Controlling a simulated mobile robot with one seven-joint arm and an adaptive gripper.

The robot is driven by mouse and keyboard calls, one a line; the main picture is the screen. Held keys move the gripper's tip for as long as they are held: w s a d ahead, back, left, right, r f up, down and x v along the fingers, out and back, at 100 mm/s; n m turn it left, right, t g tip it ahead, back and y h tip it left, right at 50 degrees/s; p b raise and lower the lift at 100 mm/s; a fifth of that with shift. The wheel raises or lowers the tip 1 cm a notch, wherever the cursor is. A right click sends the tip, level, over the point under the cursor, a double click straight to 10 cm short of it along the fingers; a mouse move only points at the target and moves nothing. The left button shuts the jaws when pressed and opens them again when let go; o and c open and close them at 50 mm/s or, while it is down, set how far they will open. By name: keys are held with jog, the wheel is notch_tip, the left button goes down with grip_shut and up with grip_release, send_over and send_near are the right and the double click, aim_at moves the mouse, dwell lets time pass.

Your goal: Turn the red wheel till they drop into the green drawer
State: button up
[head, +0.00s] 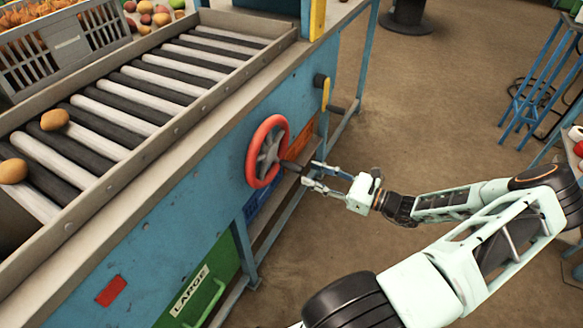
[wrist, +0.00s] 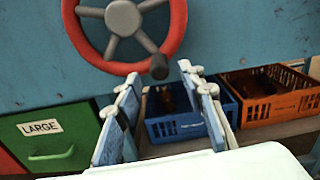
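The red wheel (head: 252,154) is mounted on the blue side of the sorting machine, with grey spokes and a dark handle knob (wrist: 159,67) at its lower right rim. My gripper (head: 307,173) is open, its fingers spread on either side of the knob's line, with the knob at or just beyond the fingertips; contact cannot be told. Two potatoes (head: 54,120) (head: 13,171) lie on the rollers. The green drawer (head: 203,290), labelled LARGE, is low on the machine and looks shut; it also shows in the wrist view (wrist: 48,140).
A blue crate (wrist: 175,127) and an orange crate (wrist: 270,108) stand below the wheel at the right. A grey crate (head: 60,45) holds produce. A blue stool (head: 540,85) stands right; the floor between is clear.

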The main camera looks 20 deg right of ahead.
aim_at(281, 162)
jog(key=x, duration=0.7)
jog(key=shift+w+a+b, duration=0.2)
jog(key=shift+b, duration=0.2)
jog(key=shift+c, duration=0.5)
grip_shut()
